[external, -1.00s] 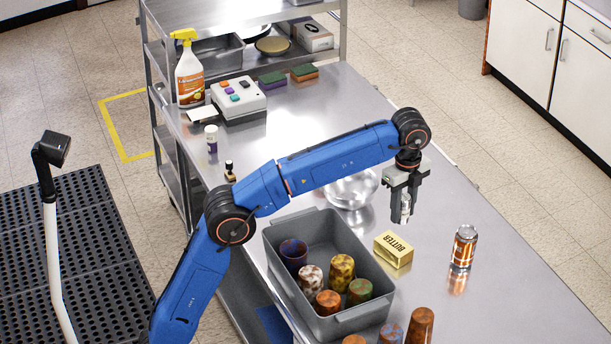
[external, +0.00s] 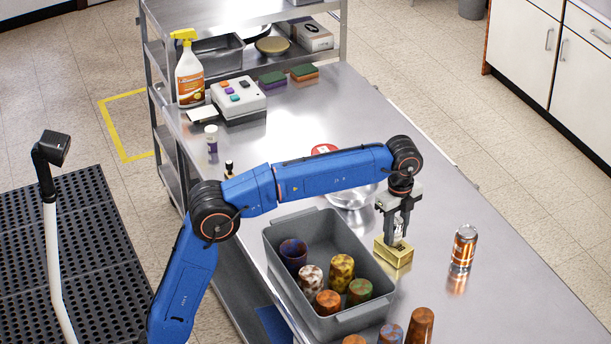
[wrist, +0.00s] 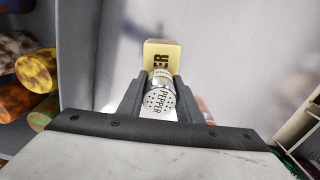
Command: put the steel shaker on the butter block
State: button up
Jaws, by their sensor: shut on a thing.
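The steel shaker (external: 399,230) is a small silver cylinder; its perforated lid reads PEPPER in the wrist view (wrist: 160,100). My gripper (external: 397,236) is shut on it, with one finger on each side, and holds it upright. The yellow butter block (external: 393,255) lies on the steel counter directly under the shaker in the external view. The butter block also shows just beyond the shaker in the wrist view (wrist: 158,52). The shaker's base is at the block's top, but I cannot tell whether they touch.
A grey bin (external: 328,325) with several mottled cups stands left of the butter block. An orange can (external: 464,246) stands to its right. A metal bowl (external: 350,195) is behind, partly hidden by my arm. More cups (external: 420,326) stand in front. Counter at the right is clear.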

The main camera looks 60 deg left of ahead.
jog(key=shift+f, duration=0.15)
jog(key=o, duration=1.1)
notch_tip(320, 180, up, 12)
jog(key=shift+f, duration=0.2)
jog(key=shift+r, duration=0.3)
